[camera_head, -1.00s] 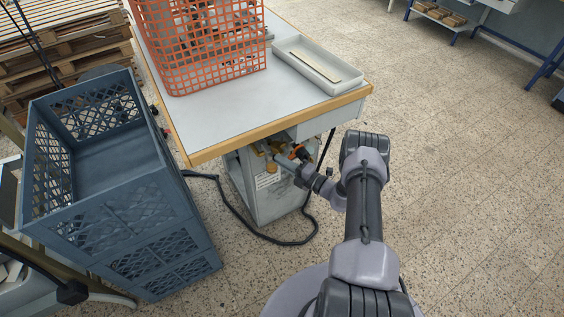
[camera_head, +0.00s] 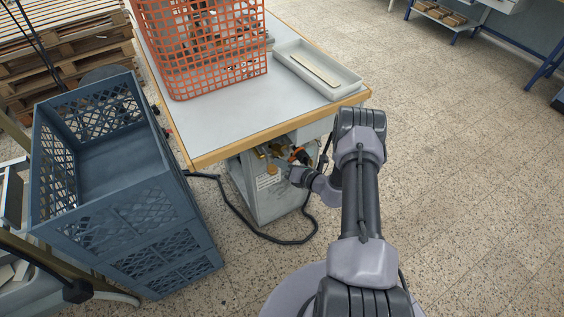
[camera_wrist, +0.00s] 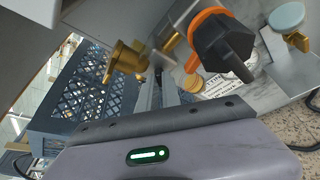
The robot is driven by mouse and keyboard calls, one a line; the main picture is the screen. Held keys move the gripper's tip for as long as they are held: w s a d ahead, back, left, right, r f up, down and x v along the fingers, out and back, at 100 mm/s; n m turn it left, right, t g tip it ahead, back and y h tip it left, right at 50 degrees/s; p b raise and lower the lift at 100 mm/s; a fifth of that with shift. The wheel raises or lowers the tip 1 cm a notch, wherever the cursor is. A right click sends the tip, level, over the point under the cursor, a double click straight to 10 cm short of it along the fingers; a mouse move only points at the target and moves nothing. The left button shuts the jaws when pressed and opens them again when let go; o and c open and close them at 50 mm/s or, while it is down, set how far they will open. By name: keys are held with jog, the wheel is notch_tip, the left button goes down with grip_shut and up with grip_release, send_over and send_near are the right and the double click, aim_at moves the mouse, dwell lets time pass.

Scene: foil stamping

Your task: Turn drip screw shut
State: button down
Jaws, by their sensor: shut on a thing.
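Under the table's front edge, brass fittings show in the head view (camera_head: 272,167). In the wrist view a winged brass fitting (camera_wrist: 125,60) stands at the left and a black knob with an orange collar (camera_wrist: 224,45) at the upper right. My gripper (camera_head: 291,174) is at these fittings, below the tabletop; its housing fills the bottom of the wrist view. The jaws are shut on a small part there, apparently the drip screw. Their grip is largely hidden, so I cannot tell how far the screw is turned.
The table (camera_head: 225,120) carries an orange mesh basket (camera_head: 205,50) and a pale tray (camera_head: 350,85). Blue crates (camera_head: 140,225) stand close at the left. A black cable (camera_head: 265,236) loops on the floor below the cabinet.

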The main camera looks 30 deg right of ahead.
jog(key=shift+w+a+r+n+h+p, duration=0.1)
jog(key=shift+a+n+h+p, duration=0.05)
jog(key=shift+n+h, duration=1)
jog(key=shift+a+r+n+h+p, duration=0.15)
jog(key=shift+n+h, duration=0.6)
jog(key=shift+n, duration=0.7)
jog(key=c, duration=1.8)
grip_release()
jog(key=shift+f, duration=0.1)
jog(key=p+v, duration=0.1)
jog(key=v, duration=0.4)
jog(key=p+v, duration=0.2)
jog(key=v, duration=0.4)
jog(key=p+v, duration=0.1)
jog(key=v, duration=0.5)
jog(key=shift+r, duration=0.4)
